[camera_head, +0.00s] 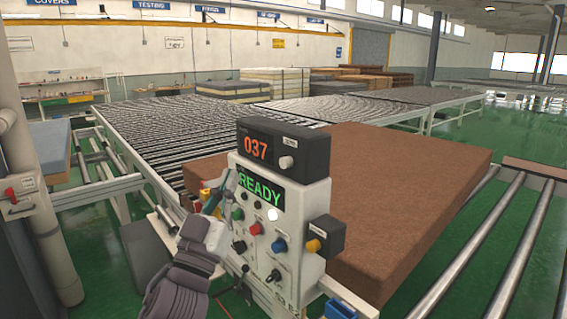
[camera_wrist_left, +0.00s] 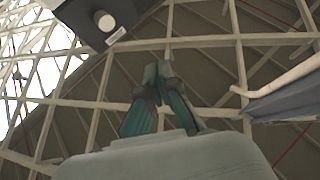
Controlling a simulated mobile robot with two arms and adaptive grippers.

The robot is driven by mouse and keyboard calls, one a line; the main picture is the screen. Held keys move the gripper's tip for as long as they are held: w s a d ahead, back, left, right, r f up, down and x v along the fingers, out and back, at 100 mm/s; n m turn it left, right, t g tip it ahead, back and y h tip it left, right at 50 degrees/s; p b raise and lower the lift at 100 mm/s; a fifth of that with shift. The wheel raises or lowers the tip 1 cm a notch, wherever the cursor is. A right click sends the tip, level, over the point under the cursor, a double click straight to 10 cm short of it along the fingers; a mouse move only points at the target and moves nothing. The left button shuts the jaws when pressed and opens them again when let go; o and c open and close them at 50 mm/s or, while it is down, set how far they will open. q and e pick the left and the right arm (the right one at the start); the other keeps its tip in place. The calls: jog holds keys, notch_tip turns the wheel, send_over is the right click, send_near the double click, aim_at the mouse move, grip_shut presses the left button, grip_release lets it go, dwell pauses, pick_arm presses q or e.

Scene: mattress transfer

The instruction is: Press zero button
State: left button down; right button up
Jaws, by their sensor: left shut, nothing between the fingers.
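A dark display box (camera_head: 284,149) reading 037 in orange sits on top of a white control panel (camera_head: 303,200). A pale round button (camera_head: 286,162) is on its front right, under a small label too small to read. In the left wrist view the dark box (camera_wrist_left: 82,14) shows at the top left with its pale button (camera_wrist_left: 104,20). My left gripper (camera_head: 226,182) is shut and empty at the panel's left edge, below and left of the button and apart from it. In the left wrist view its fingertips (camera_wrist_left: 163,68) point up, lower right of the button. My right gripper is not in view.
The panel has a green READY screen (camera_head: 260,190) and several knobs, including red (camera_head: 256,229) and blue (camera_head: 279,244). A yellow knob (camera_head: 314,245) sits on a side box. A brown mattress (camera_head: 420,190) lies behind the panel, by a roller conveyor (camera_head: 150,125).

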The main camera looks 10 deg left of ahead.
aim_at(286, 162)
pick_arm(q)
jog(key=shift+a, duration=0.1)
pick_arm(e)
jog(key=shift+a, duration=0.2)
pick_arm(q)
jog(key=w+d+b, duration=0.1)
jog(key=w+d, duration=0.4)
jog(key=w, duration=0.2)
jog(key=shift+d+b, duration=0.25)
jog(key=shift+b, duration=0.15)
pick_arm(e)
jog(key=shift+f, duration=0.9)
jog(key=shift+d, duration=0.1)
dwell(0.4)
pick_arm(q)
jog(key=shift+w+d, duration=0.25)
jog(key=shift+w, duration=0.05)
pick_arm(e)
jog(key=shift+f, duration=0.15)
